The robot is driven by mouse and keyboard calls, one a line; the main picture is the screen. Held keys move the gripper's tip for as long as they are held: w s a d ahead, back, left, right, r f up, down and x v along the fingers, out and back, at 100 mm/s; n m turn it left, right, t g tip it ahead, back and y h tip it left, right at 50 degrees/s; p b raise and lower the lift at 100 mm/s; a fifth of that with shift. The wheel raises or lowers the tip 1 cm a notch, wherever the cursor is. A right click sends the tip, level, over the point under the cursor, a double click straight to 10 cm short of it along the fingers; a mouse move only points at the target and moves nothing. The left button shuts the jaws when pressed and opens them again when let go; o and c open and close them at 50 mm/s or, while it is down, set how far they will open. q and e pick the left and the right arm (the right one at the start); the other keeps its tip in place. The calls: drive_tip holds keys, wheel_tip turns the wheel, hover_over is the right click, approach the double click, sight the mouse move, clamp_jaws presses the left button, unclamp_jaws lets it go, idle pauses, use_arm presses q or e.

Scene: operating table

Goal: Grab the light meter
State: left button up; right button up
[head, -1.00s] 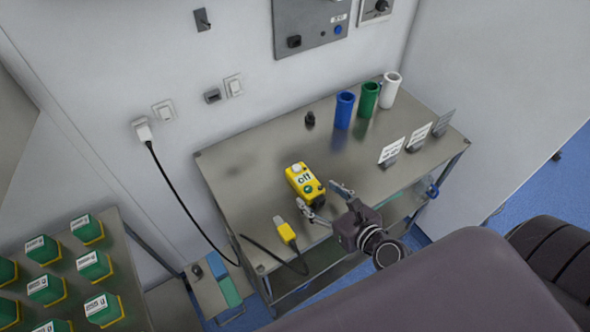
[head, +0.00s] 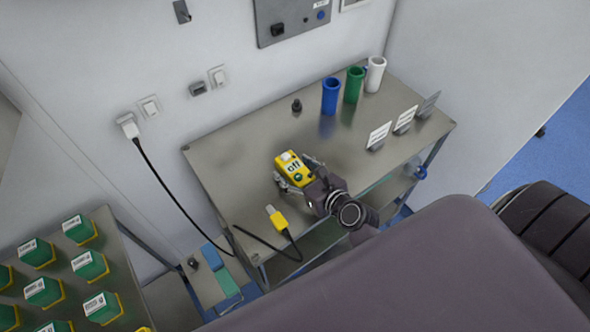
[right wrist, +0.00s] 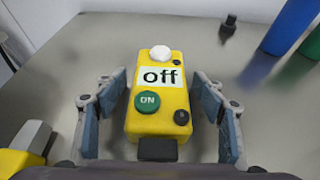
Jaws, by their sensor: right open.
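The light meter (head: 291,167) appears to be the yellow box on the metal table, with an "off" display, a green ON button and a white knob on top. It also shows in the right wrist view (right wrist: 158,100), lying between the fingers. My right gripper (head: 296,177) is open around it. Its two blue-padded fingers (right wrist: 165,110) stand on either side of the box, with a visible gap on each side. My left gripper is not in view.
A yellow plug (head: 277,218) on a black cable lies at the table's front left. Blue (head: 331,96), green (head: 353,85) and white (head: 375,74) cups stand at the back right, beside several small signs (head: 378,136). A small black object (head: 296,105) stands near the back.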

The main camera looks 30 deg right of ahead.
drive_tip(key=c, duration=1.4)
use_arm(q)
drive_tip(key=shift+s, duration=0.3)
use_arm(e)
drive_tip(key=shift+r, duration=0.1)
